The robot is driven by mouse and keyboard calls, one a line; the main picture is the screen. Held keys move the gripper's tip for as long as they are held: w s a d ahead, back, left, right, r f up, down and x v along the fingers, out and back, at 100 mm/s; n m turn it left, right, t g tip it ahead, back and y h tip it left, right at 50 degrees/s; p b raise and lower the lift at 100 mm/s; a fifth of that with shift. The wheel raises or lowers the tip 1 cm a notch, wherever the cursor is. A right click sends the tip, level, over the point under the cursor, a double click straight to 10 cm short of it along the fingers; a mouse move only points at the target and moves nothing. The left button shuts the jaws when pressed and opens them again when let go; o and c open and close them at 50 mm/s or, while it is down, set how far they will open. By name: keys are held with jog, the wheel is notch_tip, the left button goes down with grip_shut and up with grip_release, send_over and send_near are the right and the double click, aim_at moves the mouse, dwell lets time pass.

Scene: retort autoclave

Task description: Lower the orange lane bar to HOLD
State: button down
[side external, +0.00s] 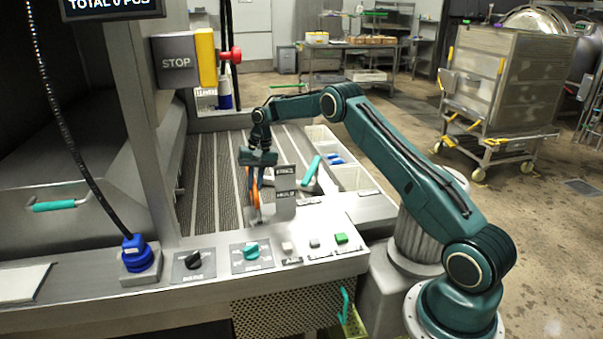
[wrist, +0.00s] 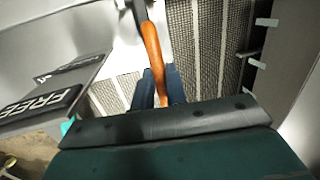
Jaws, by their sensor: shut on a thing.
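The orange lane bar (side external: 256,188) stands roughly upright and slightly tilted over the front of the conveyor in the side view. In the wrist view the orange bar (wrist: 153,58) runs from the top edge down between my fingers. My gripper (side external: 257,172) is shut on the bar, and its dark blue fingers (wrist: 158,88) show on either side of it. A dark HOLD plate (side external: 285,194) is just right of the bar, with another dark plate (side external: 286,172) above it. In the wrist view a FREE plate (wrist: 42,104) is at the left. The bar's lower end is hard to see.
The ribbed conveyor (side external: 207,175) lies behind and left of the bar. White bins (side external: 345,178) and a teal-handled lever (side external: 311,169) are to the right. The front panel carries a teal knob (side external: 251,252), a black knob (side external: 193,260) and a green button (side external: 341,238).

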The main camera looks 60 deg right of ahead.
jog(key=shift+w+f, duration=0.15)
jog(key=shift+w, duration=0.1)
dwell(0.4)
jog(key=c, duration=1.4)
grip_release()
jog(key=shift+s+d, duration=0.1)
jog(key=shift+a+r, duration=0.25)
jog(key=shift+s+r, duration=0.2)
jog(key=shift+s, duration=0.1)
jog(key=shift+s+r+t+h, duration=0.1)
jog(key=shift+r+t+h, duration=0.15)
jog(key=shift+t+h, duration=0.05)
notch_tip(320, 180, up, 13)
jog(key=s+d, duration=0.2)
jog(key=s+a+r+n, duration=0.1)
jog(key=s+a+r, duration=0.3)
jog(key=a+r, duration=0.2)
jog(key=s+a+r+n+t, duration=0.1)
jog(key=s+a+r, duration=0.3)
jog(key=a+r, duration=0.1)
jog(key=shift+a+r+n, duration=0.35)
jog(key=shift+r+n, duration=0.05)
jog(key=shift+r, duration=0.15)
